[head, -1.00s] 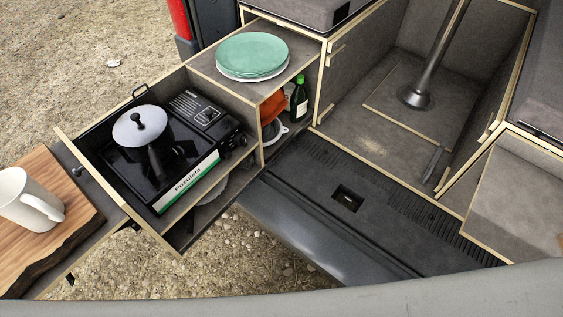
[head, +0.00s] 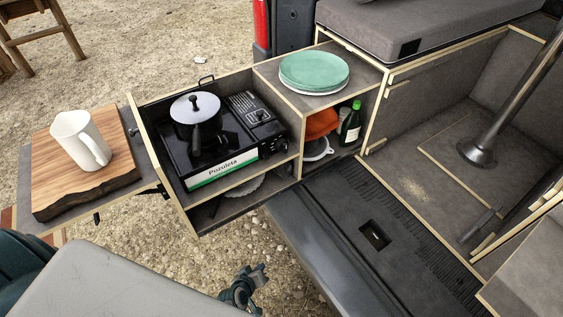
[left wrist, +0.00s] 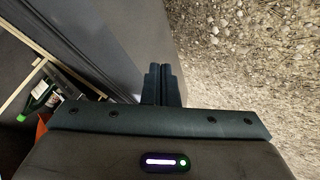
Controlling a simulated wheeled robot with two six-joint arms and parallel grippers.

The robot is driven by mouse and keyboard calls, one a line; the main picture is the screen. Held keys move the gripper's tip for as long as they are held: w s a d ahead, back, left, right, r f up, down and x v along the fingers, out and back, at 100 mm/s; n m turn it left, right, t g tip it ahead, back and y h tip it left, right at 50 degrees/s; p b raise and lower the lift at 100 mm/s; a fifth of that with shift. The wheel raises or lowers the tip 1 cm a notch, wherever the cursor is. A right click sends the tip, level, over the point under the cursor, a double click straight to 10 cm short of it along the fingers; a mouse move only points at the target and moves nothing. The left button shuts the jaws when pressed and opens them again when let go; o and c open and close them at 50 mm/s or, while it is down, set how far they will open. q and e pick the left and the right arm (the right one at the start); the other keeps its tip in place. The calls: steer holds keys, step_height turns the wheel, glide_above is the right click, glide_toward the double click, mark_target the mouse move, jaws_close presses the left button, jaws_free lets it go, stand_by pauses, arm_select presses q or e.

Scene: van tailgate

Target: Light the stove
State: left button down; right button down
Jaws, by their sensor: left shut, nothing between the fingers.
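The black portable stove (head: 230,146) sits in the pulled-out drawer, with a white and green label on its front. A dark pot with a steel lid (head: 195,107) stands on its left part. The control end with a dark knob (head: 273,147) is at the stove's right; no flame shows. My left gripper (head: 243,288) is low in front of the drawer, over the gravel and left of the bumper, well apart from the stove. In the left wrist view its fingers (left wrist: 164,84) are shut and empty. My right gripper is not in view.
A wooden board (head: 72,183) with a white mug (head: 80,140) lies on the left side shelf. Green plates (head: 314,70) stand on the cabinet right of the stove, with a green bottle (head: 350,123) below. The dark van bumper (head: 335,235) juts out at the lower right.

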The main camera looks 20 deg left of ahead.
arm_select(q)
steer(key=w+d+r+n+t, duration=0.1)
steer(key=w+r+n+t, duration=0.3)
steer(key=w+r, duration=0.65)
steer(key=n+t+y+b, duration=0.2)
steer(key=n+t+y, duration=0.15)
steer(key=n, duration=0.45)
glide_toward(281, 150)
steer(key=shift+h, duration=0.25)
steer(key=w, duration=0.4)
steer(key=w+a+p, duration=0.1)
steer(key=w, duration=0.1)
steer(key=shift+f, duration=0.2)
